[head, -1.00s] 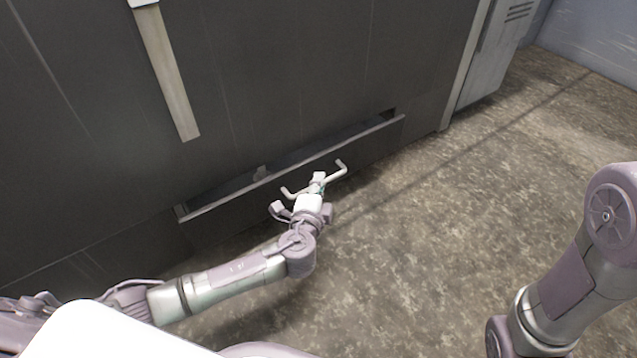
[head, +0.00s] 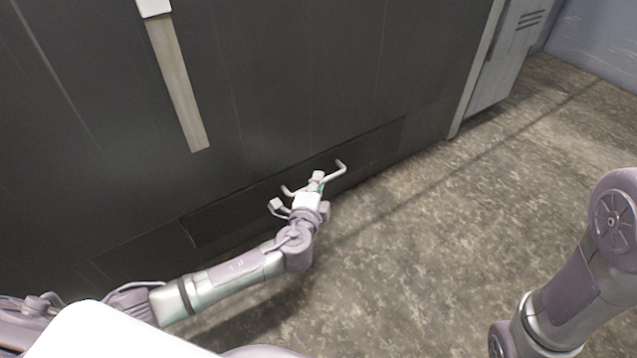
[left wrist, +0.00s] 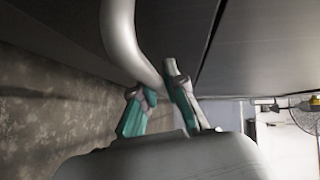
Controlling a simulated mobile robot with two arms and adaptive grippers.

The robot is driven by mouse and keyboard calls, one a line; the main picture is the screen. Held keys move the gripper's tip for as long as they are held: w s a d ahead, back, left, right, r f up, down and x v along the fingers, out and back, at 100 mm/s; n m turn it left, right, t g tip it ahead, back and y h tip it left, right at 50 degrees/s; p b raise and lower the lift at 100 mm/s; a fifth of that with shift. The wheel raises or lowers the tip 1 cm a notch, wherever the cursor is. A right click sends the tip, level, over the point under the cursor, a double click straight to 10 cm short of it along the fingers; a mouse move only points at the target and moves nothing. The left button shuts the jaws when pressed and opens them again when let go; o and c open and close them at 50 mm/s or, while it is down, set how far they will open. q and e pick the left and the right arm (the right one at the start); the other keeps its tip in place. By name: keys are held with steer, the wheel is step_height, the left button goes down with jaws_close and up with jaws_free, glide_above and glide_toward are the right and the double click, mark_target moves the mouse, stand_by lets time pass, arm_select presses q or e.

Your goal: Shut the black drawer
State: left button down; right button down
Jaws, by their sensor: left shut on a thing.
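The black drawer (head: 225,222) is low in the dark cabinet front, and its face lies flush with the panels around it. Its pale bar handle (head: 341,168) sticks out from the face. My left gripper (head: 318,178) is at the handle, shut on its bar. In the left wrist view, the handle (left wrist: 120,40) comes down between the fingertips of my left gripper (left wrist: 160,88). The inside of the drawer is hidden. My right gripper is out of view; only part of my right arm shows at the right edge.
The dark cabinet (head: 300,70) fills the back, with a long pale vertical handle (head: 178,85) at upper left. A grey metal cabinet (head: 505,60) stands at the upper right. The mottled floor (head: 450,230) in front and to the right is clear.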

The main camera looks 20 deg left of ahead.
arm_select(q)
steer(key=c, duration=1.2)
jaws_free()
steer(key=shift+w+a, duration=0.15)
steer(key=shift+a, duration=0.1)
steer(key=shift+d, duration=0.1)
steer(key=shift+s, duration=0.35)
steer(key=s+d+r, duration=0.1)
steer(key=s, duration=1)
steer(key=shift+d+r, duration=0.15)
steer(key=shift+r, duration=0.15)
steer(key=shift+s, duration=0.15)
